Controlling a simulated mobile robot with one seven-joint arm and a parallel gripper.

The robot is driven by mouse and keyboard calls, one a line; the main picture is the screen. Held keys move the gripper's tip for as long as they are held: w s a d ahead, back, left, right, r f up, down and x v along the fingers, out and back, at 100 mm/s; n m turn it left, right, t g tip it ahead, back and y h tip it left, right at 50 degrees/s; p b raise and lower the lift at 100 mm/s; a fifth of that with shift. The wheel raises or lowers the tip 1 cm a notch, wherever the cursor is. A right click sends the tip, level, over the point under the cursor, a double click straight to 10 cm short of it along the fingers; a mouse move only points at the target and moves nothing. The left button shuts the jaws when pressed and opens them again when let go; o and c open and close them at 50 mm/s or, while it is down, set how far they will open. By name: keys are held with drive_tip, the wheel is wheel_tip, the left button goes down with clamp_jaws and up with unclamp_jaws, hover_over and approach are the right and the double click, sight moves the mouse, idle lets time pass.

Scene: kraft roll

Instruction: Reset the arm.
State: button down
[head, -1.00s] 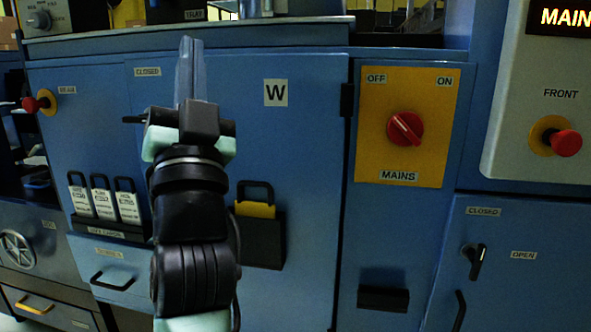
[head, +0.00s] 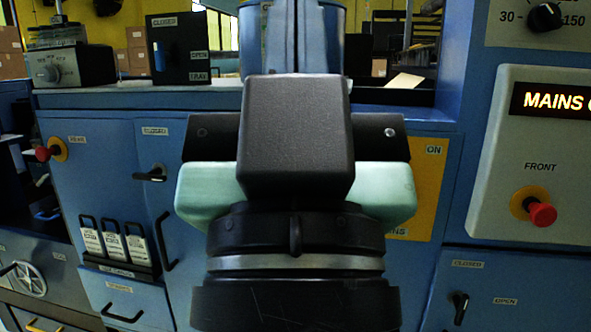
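My gripper (head: 296,40) is large in the middle of the head view, seen from behind and raised in front of the blue cabinet. Its black housing and pale green wrist part fill the centre. The fingers point up and away, seen as blue-grey strips close together at the top. Their tips run off the top edge, so I cannot tell whether they are open or shut, or whether anything is between them. My arm hides most of the yellow mains switch plate (head: 428,190) and the middle cabinet door.
The blue cabinet (head: 110,185) stands close ahead, with a black door handle (head: 163,240) and white padlock tags (head: 113,243). Red buttons stick out at left (head: 43,154) and right (head: 541,213). A black box labelled CLOSED (head: 180,50) sits on the ledge. A right-hand display reads MAINS (head: 555,101).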

wheel_tip(320, 180, up, 24)
drive_tip(key=p, duration=2.2)
drive_tip(key=shift+r, duration=0.2)
